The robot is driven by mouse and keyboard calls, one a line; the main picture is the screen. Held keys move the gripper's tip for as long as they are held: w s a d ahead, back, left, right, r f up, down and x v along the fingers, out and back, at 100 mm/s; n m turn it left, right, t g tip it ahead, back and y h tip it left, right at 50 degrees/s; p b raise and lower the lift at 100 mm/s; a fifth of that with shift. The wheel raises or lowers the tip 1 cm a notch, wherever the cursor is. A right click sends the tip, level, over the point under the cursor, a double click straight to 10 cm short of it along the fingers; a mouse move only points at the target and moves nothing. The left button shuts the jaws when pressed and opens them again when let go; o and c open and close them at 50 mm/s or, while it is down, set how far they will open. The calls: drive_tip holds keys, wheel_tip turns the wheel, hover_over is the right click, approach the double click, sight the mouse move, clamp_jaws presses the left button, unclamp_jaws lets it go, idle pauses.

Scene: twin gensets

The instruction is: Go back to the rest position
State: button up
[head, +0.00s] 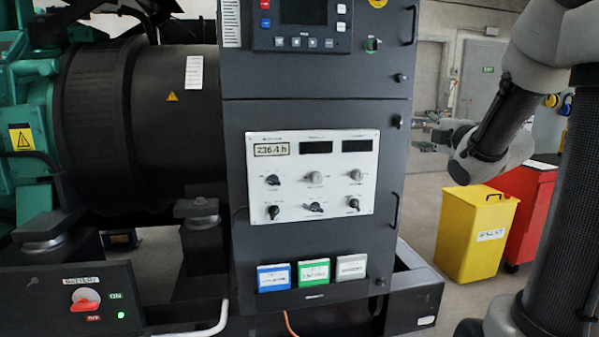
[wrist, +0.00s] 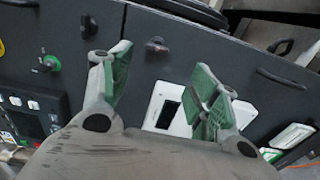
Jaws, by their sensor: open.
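My gripper (wrist: 160,88) is open and empty in the wrist view, its green-padded fingers spread apart in front of the dark cabinet (wrist: 145,30). In the head view my arm is folded at the right, and my gripper (head: 436,132) points left, clear of the cabinet (head: 310,115). The white panel (head: 312,178) on the cabinet has a display reading 236.4 h, two dark displays and several knobs. Part of this panel (wrist: 165,105) also shows between the fingers in the wrist view.
A battery switch box (head: 70,300) with a red knob and a lit green lamp is at lower left. Blue, green and white boxes (head: 313,273) sit low on the cabinet. Yellow (head: 475,235) and red (head: 530,205) bins stand at right. Open floor lies between cabinet and bins.

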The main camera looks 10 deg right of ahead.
drive_tip(key=s+d+f+m+g+h, duration=0.35)
drive_tip(key=d+f+m+g, duration=0.2)
drive_tip(key=f+m, duration=0.35)
drive_tip(key=s+f+m+g, duration=0.5)
drive_tip(key=s+f, duration=0.2)
drive_tip(key=s, duration=0.2)
drive_tip(key=s+a+r+m+g+y, duration=0.2)
drive_tip(key=s+a+m+g+y, duration=0.1)
drive_tip(key=s+a, duration=1.3)
drive_tip(key=shift+s+r+m, duration=0.25)
drive_tip(key=shift+s+m, duration=0.15)
drive_tip(key=shift+m, duration=0.2)
